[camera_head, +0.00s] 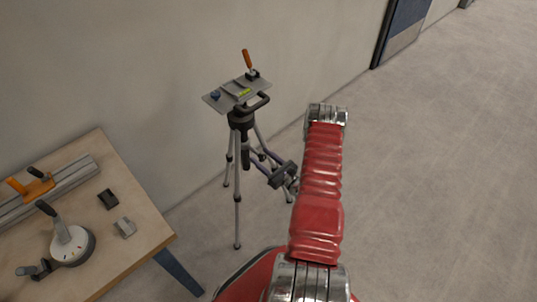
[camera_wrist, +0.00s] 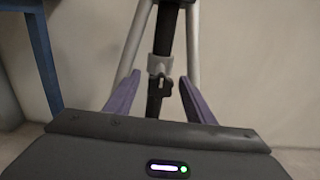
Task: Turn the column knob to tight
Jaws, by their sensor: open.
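A grey tripod (camera_head: 237,190) stands on the floor by the wall. In the wrist view its dark centre column (camera_wrist: 166,35) passes through a grey collar (camera_wrist: 160,64). The dark column knob (camera_wrist: 160,84) sits just below the collar, near the middle of the picture. My gripper (camera_head: 262,163) is low beside the tripod legs. In the wrist view its two purple fingers (camera_wrist: 160,78) are open and spread left and right of the knob, with gaps on both sides. I cannot tell how deep the knob lies between them. The knob cannot be made out in the head view.
A tilted plate (camera_head: 222,100) on the tripod carries an orange-handled tool (camera_head: 247,60) and a yellow-green level (camera_head: 244,91). A workbench (camera_head: 145,205) with tools stands at left; its blue leg (camera_wrist: 44,55) shows in the wrist view. Floor at right is clear.

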